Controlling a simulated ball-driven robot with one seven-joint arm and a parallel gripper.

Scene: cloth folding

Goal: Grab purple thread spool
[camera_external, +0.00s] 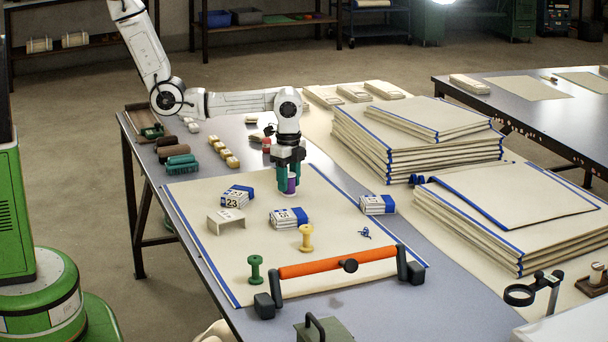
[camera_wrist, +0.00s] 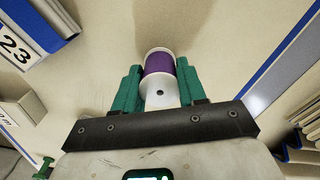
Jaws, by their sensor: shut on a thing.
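The purple thread spool (camera_wrist: 159,62) has white ends and stands between the green fingers of my gripper (camera_wrist: 160,85) in the wrist view. The fingers are shut on its sides. In the external view my gripper (camera_external: 289,180) points down over the cream cloth, with a bit of the purple spool (camera_external: 291,186) showing between the fingers. The spool looks close to the cloth; I cannot tell whether it touches it.
Cloth bundles labelled 23 (camera_external: 236,197) and others (camera_external: 289,217) lie nearby. A yellow spool (camera_external: 306,238), a green spool (camera_external: 255,270) and an orange-handled bar (camera_external: 340,262) are in front. Folded cloth stacks (camera_external: 415,145) stand to the right.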

